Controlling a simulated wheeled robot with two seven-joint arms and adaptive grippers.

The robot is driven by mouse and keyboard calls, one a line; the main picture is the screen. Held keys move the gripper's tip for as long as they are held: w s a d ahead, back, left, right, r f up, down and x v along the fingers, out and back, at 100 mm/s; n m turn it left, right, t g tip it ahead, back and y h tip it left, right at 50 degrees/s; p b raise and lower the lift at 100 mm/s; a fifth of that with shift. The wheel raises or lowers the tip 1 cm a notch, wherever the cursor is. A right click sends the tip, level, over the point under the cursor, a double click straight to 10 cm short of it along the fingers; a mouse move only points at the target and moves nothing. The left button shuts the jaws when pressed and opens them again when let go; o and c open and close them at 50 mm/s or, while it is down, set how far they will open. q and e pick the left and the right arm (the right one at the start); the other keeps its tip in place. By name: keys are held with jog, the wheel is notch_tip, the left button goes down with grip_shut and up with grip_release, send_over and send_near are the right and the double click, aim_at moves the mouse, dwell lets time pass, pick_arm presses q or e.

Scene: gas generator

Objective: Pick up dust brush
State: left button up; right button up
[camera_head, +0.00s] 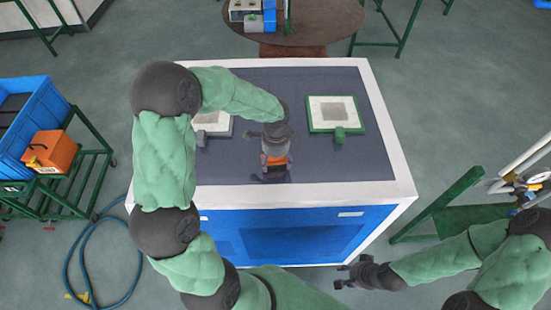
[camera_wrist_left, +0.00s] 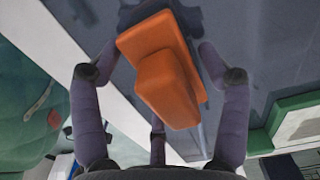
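An orange block-like object (camera_wrist_left: 162,72), which I take to be the dust brush, lies over the dark tabletop in the left wrist view. A bit of orange also shows under my left gripper in the head view (camera_head: 277,160). My left gripper (camera_wrist_left: 157,58) is open, its fingers on either side of the orange piece; I cannot tell whether they touch it. The gripper hides most of the object in the head view. My right gripper (camera_head: 345,275) is empty, off the table's front right, and its small fingers look apart.
The white-edged table (camera_head: 346,110) has a blue front. A green-framed panel (camera_head: 330,108) lies at its right and another panel (camera_head: 217,123) at its left, partly behind my arm. A blue crate (camera_head: 22,105) and an orange box (camera_head: 48,150) stand on a green cart at left.

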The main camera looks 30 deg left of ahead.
pick_arm(q)
jog(key=c, duration=0.6)
jog(key=shift+r, duration=0.1)
jog(key=shift+c, duration=0.2)
jog(key=shift+r, duration=0.6)
jog(key=s+d+r+b, duration=0.2)
jog(key=s+d+r, duration=0.6)
jog(key=d+r, duration=0.3)
jog(key=shift+s+r+b, duration=0.3)
jog(key=shift+o, duration=1.1)
jog(key=shift+c, duration=0.3)
